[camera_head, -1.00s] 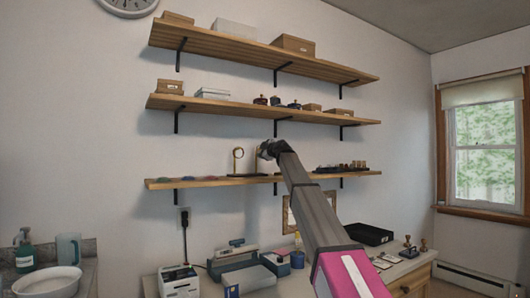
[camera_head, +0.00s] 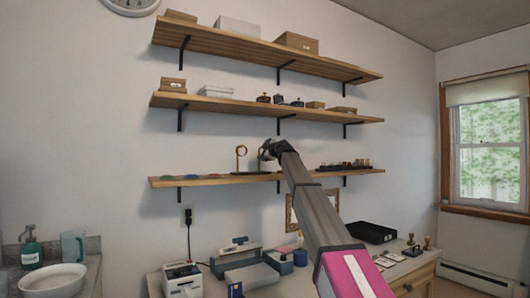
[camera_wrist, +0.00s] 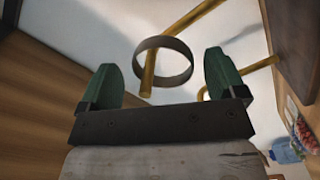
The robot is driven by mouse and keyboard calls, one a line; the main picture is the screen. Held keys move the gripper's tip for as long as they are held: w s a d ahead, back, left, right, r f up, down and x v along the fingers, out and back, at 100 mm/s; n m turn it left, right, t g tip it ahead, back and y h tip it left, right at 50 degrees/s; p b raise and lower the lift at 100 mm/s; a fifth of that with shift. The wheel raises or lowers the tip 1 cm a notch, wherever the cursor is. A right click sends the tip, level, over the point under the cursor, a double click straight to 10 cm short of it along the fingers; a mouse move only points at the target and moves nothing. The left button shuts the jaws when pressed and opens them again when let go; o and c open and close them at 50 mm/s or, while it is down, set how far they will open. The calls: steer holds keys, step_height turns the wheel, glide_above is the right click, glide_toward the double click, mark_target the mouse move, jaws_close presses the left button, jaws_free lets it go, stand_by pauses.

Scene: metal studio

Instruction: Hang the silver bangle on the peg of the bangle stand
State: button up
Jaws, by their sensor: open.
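My gripper (camera_wrist: 163,85) has two green fingers set wide apart; in the head view it is at the shelf, beside the stand (camera_head: 241,168). The silver bangle (camera_wrist: 180,46) is a dark grey ring between and beyond the fingertips, touching neither as far as I can see. A brass rod (camera_wrist: 148,72) of the stand shows within the ring's outline, and the ring looks to be around it. Another brass rod (camera_wrist: 255,66) runs by the right finger. In the head view a gold ring shape (camera_head: 241,151) tops the stand's left post; the silver bangle is unclear there.
The lowest shelf (camera_head: 215,181) carries small coloured items (camera_head: 193,176) at left and dark items (camera_head: 345,166) at right. The middle shelf (camera_head: 225,103) is above my gripper. The wall is close behind.

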steer(key=v, duration=1)
steer(key=shift+s+d, duration=0.25)
steer(key=shift+s, duration=0.05)
stand_by(0.5)
